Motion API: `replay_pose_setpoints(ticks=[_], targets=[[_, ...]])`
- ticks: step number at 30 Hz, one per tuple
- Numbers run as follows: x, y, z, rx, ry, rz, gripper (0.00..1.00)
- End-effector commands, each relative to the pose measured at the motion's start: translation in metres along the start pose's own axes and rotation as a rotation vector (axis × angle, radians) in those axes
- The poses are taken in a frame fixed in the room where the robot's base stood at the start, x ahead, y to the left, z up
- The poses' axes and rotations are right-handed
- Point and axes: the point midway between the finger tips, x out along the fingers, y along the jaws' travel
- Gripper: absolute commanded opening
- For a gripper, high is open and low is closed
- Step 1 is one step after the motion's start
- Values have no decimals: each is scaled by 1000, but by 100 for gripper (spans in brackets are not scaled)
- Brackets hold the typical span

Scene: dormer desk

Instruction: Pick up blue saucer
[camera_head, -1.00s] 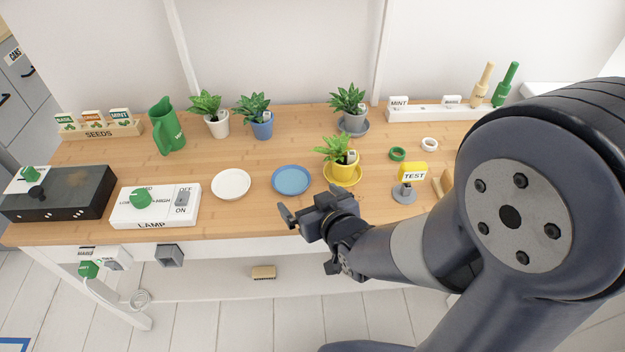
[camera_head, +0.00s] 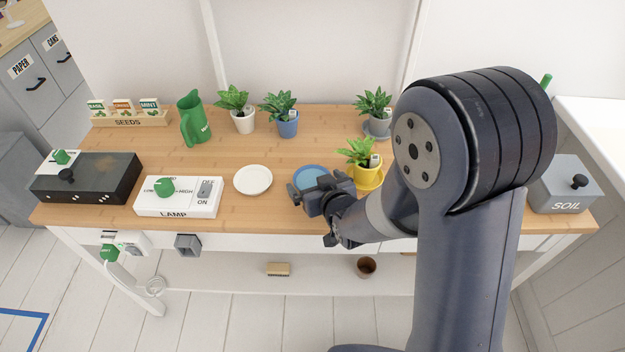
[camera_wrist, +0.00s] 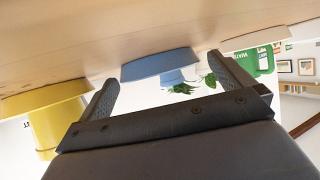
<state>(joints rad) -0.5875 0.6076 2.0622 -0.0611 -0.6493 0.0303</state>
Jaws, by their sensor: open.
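The blue saucer (camera_head: 309,172) lies flat and empty on the wooden desk, between the white saucer and the yellow pot. My gripper (camera_head: 318,187) is at its near edge and covers part of it. In the wrist view the scene appears upside down. There the blue saucer (camera_wrist: 158,66) shows edge-on, ahead of and between the two spread fingers of my gripper (camera_wrist: 162,72). The jaws are open and empty. I cannot tell whether a finger touches the saucer.
A white saucer (camera_head: 253,179) lies just left. The plant in the yellow pot (camera_head: 368,176) stands close on the right. The lamp control box (camera_head: 180,197) is farther left. Several potted plants stand behind. Bare desk lies behind the saucer. My arm hides the desk's right part.

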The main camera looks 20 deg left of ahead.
Motion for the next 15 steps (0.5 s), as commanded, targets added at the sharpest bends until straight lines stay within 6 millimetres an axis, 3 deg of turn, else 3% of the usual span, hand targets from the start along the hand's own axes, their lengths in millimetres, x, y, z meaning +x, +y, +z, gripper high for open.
replay_pose_setpoints(ticks=[11, 15], targets=[[10, 0, 0, 0, 0, 0, 100], [10, 0, 0, 0, 0, 0, 89]])
